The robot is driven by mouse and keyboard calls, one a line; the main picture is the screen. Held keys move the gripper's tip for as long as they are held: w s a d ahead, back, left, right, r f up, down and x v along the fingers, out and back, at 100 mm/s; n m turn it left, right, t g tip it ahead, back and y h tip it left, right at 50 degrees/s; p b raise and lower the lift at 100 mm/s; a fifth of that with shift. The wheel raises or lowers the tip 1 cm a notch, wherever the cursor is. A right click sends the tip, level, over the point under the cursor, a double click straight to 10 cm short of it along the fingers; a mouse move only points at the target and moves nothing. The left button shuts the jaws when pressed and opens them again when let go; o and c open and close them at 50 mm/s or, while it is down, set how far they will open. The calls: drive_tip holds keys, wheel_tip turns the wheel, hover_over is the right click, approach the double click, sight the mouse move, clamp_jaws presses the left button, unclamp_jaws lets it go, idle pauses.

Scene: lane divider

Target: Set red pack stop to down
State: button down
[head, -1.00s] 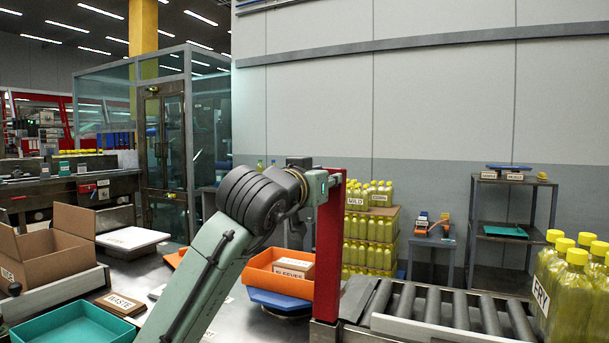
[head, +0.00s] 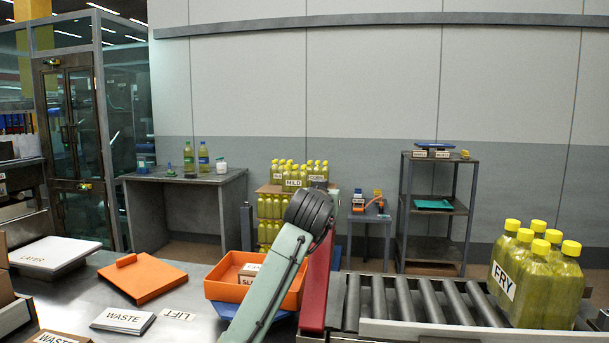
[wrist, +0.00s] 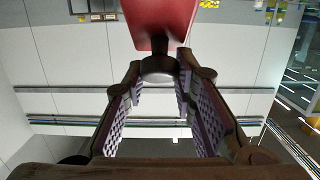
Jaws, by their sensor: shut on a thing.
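The red pack stop (head: 317,285) stands at the left end of the roller conveyor in the head view. It leans, its top further right than its base. Its upper part is partly hidden by my arm. In the wrist view the stop's red end (wrist: 160,25) is at the top, with a dark round knob (wrist: 161,68) on a short stem. My gripper (wrist: 162,78) has its two fingers around this knob and is shut on it. In the head view the fingers are hidden behind my arm.
Yellow-capped bottles (head: 538,275) stand on the conveyor rollers (head: 430,305) at right. An orange tray (head: 292,298) holding a box is just left of the stop.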

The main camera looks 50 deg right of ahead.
drive_tip(key=d+f, duration=0.1)
drive_tip(key=w+d+f+y+p, duration=0.1)
drive_tip(key=d+f, duration=0.1)
drive_tip(key=w+d+f+g+y+p, duration=0.1)
drive_tip(key=f, duration=0.1)
drive_tip(key=shift+w+d, duration=0.15)
drive_tip(key=w+d+f+g+y, duration=0.1)
drive_tip(key=f+y, duration=0.1)
drive_tip(key=f, duration=0.4)
drive_tip(key=w+d+f+g+y, duration=0.1)
drive_tip(key=d+f+y, duration=0.1)
drive_tip(key=f, duration=0.5)
drive_tip(key=shift+d+g+y, duration=0.25)
drive_tip(key=shift+g+y, duration=0.15)
drive_tip(key=shift+f, duration=0.1)
drive_tip(key=c, duration=1.3)
unclamp_jaws()
drive_tip(key=shift+c, duration=0.2)
drive_tip(key=shift+w, duration=0.1)
drive_tip(key=v, duration=1.2)
drive_tip(key=shift+r, duration=0.55)
